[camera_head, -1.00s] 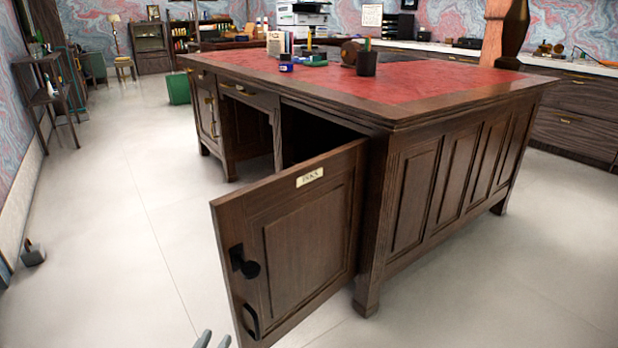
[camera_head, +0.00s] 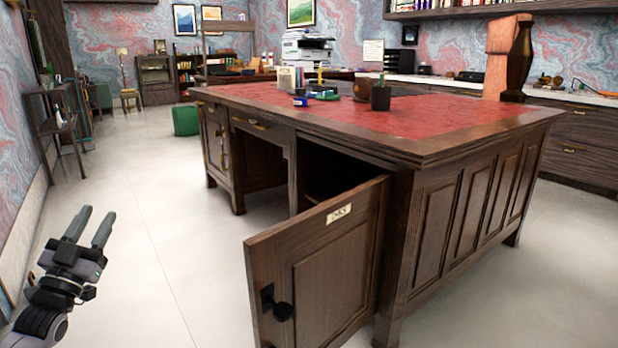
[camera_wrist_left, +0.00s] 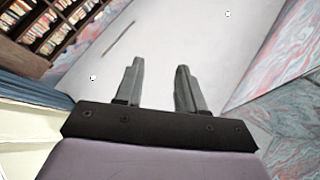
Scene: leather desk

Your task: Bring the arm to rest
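My left gripper (camera_head: 90,227) is at the lower left of the head view, out over the bare floor and well apart from the desk. Its two grey fingers stand apart with nothing between them. My right gripper is not in view.
The desk's red leather top (camera_head: 420,115) bears a dark pen cup (camera_head: 381,98) and small stationery. A dark shelf stand (camera_head: 48,130) is by the left wall. A green bin (camera_head: 186,121) stands behind the desk. The floor (camera_head: 150,230) between wall and desk is clear.

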